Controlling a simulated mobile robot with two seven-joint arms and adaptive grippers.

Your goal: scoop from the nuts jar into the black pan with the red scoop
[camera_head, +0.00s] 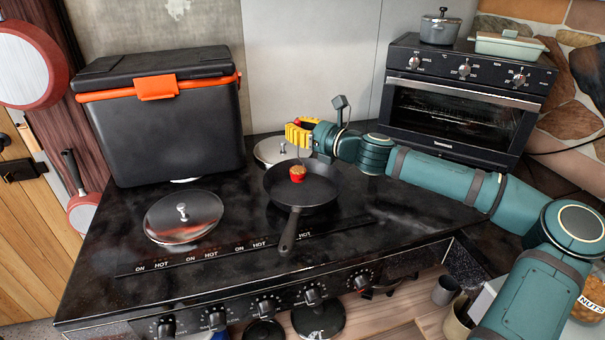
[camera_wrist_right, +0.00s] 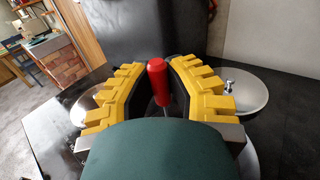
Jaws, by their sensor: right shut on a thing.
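My right gripper (camera_head: 298,133), with yellow fingers, is shut on the red scoop (camera_head: 298,174) above the far side of the black pan (camera_head: 325,190). In the right wrist view the scoop's red handle (camera_wrist_right: 158,82) stands between the two yellow fingers. The scoop's bowl hangs low over the pan and has brownish contents in it; whether it touches the pan I cannot tell. The pan sits on the stove with its handle toward the front. The nuts jar (camera_head: 590,304) is at the lower right, partly hidden by my right arm. My left gripper is not in view.
A lid (camera_head: 183,216) lies on the stove left of the pan, and another lid (camera_head: 270,150) behind it. A black cool box (camera_head: 165,130) with orange trim stands at the back left. An oven (camera_head: 460,105) with a pot (camera_head: 440,29) on top stands at the back right.

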